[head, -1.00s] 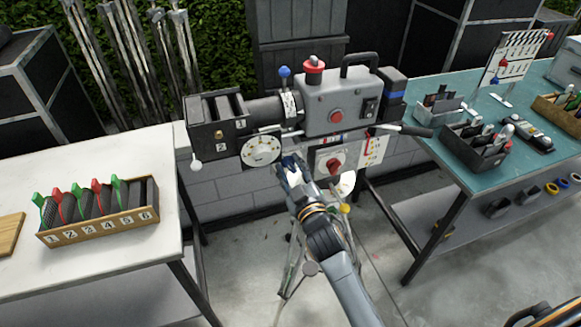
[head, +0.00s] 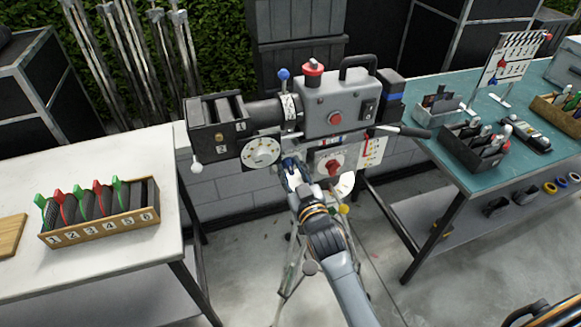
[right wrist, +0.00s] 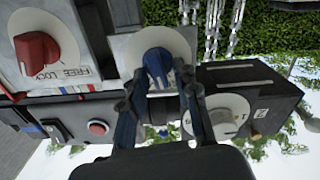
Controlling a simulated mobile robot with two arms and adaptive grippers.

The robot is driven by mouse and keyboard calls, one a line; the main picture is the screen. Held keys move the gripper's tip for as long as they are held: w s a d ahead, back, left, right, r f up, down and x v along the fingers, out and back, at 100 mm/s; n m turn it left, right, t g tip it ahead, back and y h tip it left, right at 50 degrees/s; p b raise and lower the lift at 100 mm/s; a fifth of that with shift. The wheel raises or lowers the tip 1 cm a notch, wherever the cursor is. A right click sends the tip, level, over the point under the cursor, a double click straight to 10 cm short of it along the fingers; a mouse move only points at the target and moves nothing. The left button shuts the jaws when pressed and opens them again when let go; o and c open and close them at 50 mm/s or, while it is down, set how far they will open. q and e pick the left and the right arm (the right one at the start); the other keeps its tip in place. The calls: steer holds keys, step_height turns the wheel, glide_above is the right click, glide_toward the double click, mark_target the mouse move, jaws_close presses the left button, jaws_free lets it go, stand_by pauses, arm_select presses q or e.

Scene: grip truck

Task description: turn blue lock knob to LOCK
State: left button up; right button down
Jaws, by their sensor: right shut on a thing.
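The blue lock knob (right wrist: 157,63) sits on a pale round dial plate under the camera rig and shows in the right wrist view. My right gripper (right wrist: 158,88) has one finger on each side of it and is shut on it. In the head view my right gripper (head: 293,174) reaches up from below to the rig's underside and hides most of the blue knob. The knob's own label is not readable. A red knob (right wrist: 37,52) with FREE and LOCK lettering is beside it; it also shows in the head view (head: 333,167). My left gripper is out of view.
The grey camera rig (head: 325,108) stands between a white table (head: 110,175) and a teal table (head: 455,110). A black handle (head: 404,131) sticks out to its right. A numbered dial (head: 261,152) is left of my gripper. Tripod legs stand below.

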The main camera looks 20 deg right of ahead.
steer(key=m, duration=0.2)
steer(key=m+p, duration=0.1)
steer(key=m, duration=0.1)
steer(key=shift+d+r+m, duration=0.1)
steer(key=shift+d+m, duration=0.1)
steer(key=shift+m, duration=0.1)
steer(key=shift+d+m+p, duration=0.1)
steer(key=shift+m+p, duration=0.45)
steer(key=shift+m, duration=1.15)
steer(key=c, duration=1.4)
jaws_free()
steer(key=shift+o, duration=0.2)
steer(key=shift+s, duration=0.1)
steer(key=s, duration=1.1)
steer(key=shift+s+d, duration=0.25)
steer(key=shift+s, duration=0.15)
steer(key=shift+f, duration=0.25)
